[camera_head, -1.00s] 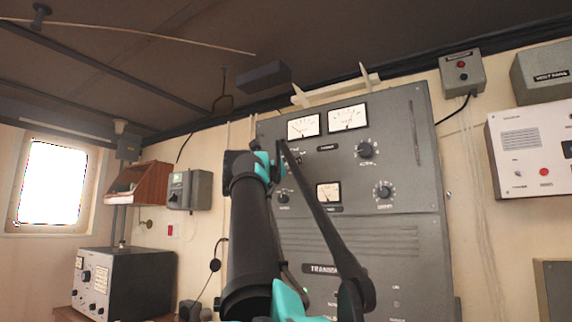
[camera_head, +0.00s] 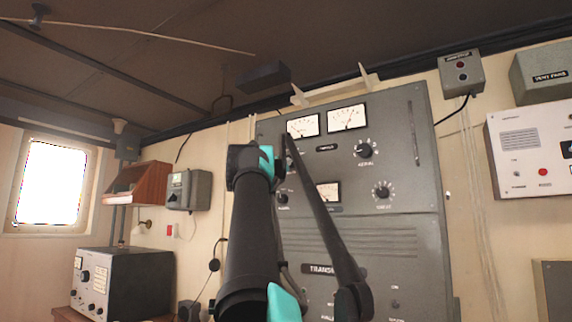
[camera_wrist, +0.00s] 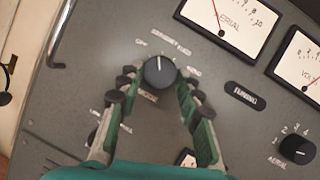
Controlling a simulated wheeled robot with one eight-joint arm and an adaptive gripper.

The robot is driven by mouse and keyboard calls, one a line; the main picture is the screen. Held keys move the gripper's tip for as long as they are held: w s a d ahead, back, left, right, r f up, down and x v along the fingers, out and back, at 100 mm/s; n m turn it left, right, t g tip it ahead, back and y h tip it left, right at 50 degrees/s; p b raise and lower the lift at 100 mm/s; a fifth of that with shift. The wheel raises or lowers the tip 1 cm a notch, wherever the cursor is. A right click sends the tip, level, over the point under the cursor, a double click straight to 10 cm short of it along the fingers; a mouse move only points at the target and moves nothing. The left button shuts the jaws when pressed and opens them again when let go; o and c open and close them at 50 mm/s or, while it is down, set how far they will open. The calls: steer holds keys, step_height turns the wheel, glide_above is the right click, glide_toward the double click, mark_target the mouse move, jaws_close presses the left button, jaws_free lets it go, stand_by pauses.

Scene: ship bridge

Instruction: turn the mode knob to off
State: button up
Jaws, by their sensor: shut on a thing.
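The mode knob (camera_wrist: 158,72) is a round black knob with a white pointer line on the grey transmitter panel (camera_wrist: 75,85). In the wrist view its pointer is roughly upward, between the OFF label on the upper left and another label on the upper right. My gripper (camera_wrist: 156,80) has its green, black-padded fingers on either side of the knob, shut on it. The word under the knob is partly hard to read. In the head view my arm hides the knob and the fingers; the same panel (camera_head: 410,220) shows behind it.
Two upper meters (camera_head: 302,126) (camera_head: 346,118) and the aerial knob (camera_head: 363,149) are on the panel. The aerial knob also shows in the wrist view (camera_wrist: 297,150). A metal handle (camera_wrist: 60,35) stands out at the panel's left edge. A grey box (camera_head: 189,190) is on the wall to the left.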

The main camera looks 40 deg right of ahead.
steer(key=n+y, duration=0.1)
steer(key=n, duration=0.2)
steer(key=n+t+y, duration=0.1)
steer(key=n+y, duration=0.1)
steer(key=n, duration=0.2)
steer(key=shift+s+d+r, duration=0.1)
steer(key=shift+s+r, duration=0.1)
steer(key=shift+n, duration=0.3)
steer(key=o, duration=1.2)
steer(key=shift+c, duration=0.2)
steer(key=shift+s, duration=0.1)
steer(key=v, duration=1.2)
steer(key=shift+d+f+t, duration=0.1)
steer(key=shift+f+t, duration=0.05)
steer(key=shift+t, duration=0.15)
